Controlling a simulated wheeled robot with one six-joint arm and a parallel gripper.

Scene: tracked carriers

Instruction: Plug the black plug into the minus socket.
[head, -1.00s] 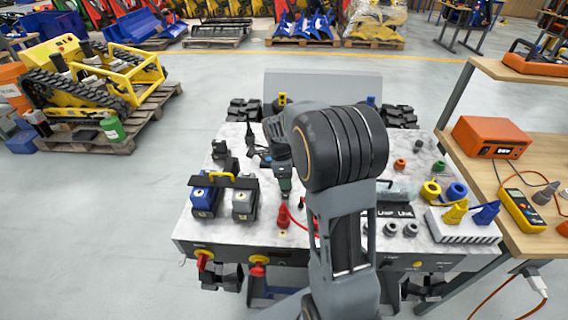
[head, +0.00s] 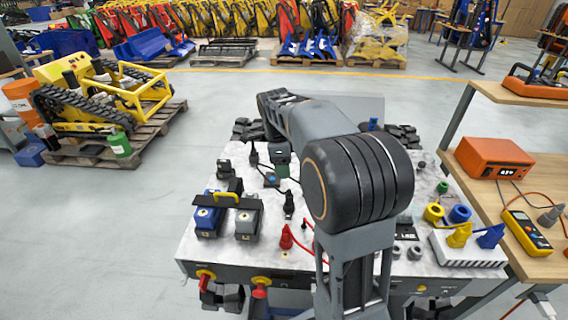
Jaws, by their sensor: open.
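A black plug (head: 289,204) stands on the pale marbled bench top, just behind a red plug (head: 286,239) with a red lead. I cannot tell which socket is the minus one; the markings are too small, and my arm hides the middle right of the bench.
A blue block (head: 208,222) and a grey block (head: 248,223) stand at left under a bar with a yellow handle. Small black fittings (head: 254,154) and thin leads lie behind. Yellow and blue rings (head: 459,213) and a white rack (head: 468,251) are at right.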

